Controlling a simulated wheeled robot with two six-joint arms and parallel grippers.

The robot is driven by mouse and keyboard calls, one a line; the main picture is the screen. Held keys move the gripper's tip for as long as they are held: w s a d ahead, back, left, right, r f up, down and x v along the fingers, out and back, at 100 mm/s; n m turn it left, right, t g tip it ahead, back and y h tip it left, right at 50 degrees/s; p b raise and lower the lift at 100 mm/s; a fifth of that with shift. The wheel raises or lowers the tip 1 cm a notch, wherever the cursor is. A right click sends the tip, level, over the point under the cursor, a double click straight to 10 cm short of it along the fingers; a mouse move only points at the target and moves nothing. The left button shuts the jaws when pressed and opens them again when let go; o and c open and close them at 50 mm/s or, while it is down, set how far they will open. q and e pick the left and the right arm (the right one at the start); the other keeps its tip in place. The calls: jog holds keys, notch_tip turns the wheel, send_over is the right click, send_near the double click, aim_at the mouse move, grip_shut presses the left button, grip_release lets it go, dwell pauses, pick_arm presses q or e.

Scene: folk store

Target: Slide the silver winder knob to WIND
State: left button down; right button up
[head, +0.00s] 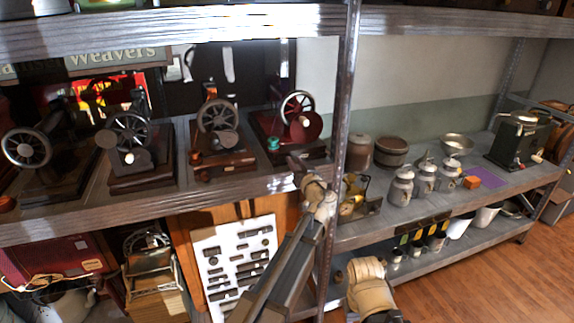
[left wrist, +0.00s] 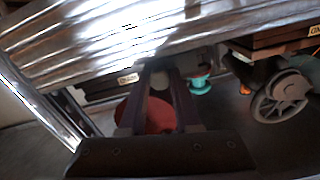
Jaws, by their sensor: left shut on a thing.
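The sewing machine (head: 303,127) with a red disc stands at the right end of the left shelf, beside the metal post. My left gripper (head: 297,163) is at its front edge. In the left wrist view the left gripper (left wrist: 158,72) is shut on a small pale, silvery round knob (left wrist: 160,81), mostly hidden between the fingers. The red disc (left wrist: 150,112) shows behind the fingers. My right gripper is not in view; only part of that arm shows.
Other hand-crank machines (head: 216,125) stand to the left on the same shelf. The metal post (head: 345,110) is close to the right of my left arm. A teal spool (left wrist: 200,85) and a spoked wheel (left wrist: 280,95) show in the left wrist view.

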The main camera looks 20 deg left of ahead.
pick_arm(q)
jog(key=shift+d, duration=0.15)
jog(key=shift+w, duration=0.1)
jog(key=c, duration=0.8)
grip_release()
jog(key=shift+d, duration=0.1)
jog(key=shift+c, duration=0.2)
jog(key=shift+o, duration=1.1)
jog(key=v, duration=0.7)
jog(key=shift+s+d, duration=0.2)
jog(key=shift+s, duration=0.15)
jog(key=shift+a, duration=0.1)
